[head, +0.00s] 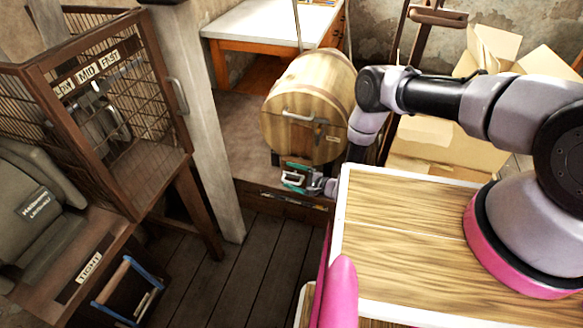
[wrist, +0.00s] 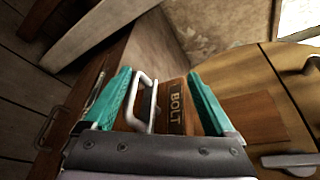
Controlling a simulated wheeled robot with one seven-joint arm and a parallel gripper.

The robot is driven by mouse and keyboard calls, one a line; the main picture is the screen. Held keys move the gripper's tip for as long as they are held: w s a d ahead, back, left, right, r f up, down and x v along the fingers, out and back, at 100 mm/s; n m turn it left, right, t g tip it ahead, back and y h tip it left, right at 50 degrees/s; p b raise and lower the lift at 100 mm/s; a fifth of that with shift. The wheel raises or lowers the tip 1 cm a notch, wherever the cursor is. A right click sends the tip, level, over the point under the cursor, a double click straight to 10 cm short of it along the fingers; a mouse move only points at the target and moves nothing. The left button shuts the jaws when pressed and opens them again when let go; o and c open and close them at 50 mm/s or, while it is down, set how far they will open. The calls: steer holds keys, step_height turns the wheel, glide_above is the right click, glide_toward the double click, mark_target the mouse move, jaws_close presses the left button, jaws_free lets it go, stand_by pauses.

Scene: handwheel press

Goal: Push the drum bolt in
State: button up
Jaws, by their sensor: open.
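The wooden drum (head: 308,90) lies on its side on a stand, with a silver handle on its round front. Below it is a panel with a plate lettered BOLT (wrist: 177,107). A silver bar handle (wrist: 144,98), which I take for the drum bolt's handle, stands out beside that plate; it also shows pale in the head view (head: 292,180). My gripper (head: 297,178) is at this panel, below the drum front. In the wrist view its teal fingers (wrist: 162,98) are apart, with the handle between them, nearer the left finger. Contact cannot be told.
A wire cage (head: 105,85) with a LOW MID FAST label and a wooden post (head: 212,120) stand left of the drum. A white-topped desk (head: 270,22) is behind. Cardboard boxes (head: 440,140) lie at the right. The plank floor (head: 265,262) before the drum is clear.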

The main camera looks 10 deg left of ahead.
steer(key=r, duration=0.5)
steer(key=shift+w+r, duration=0.35)
steer(key=c, duration=0.3)
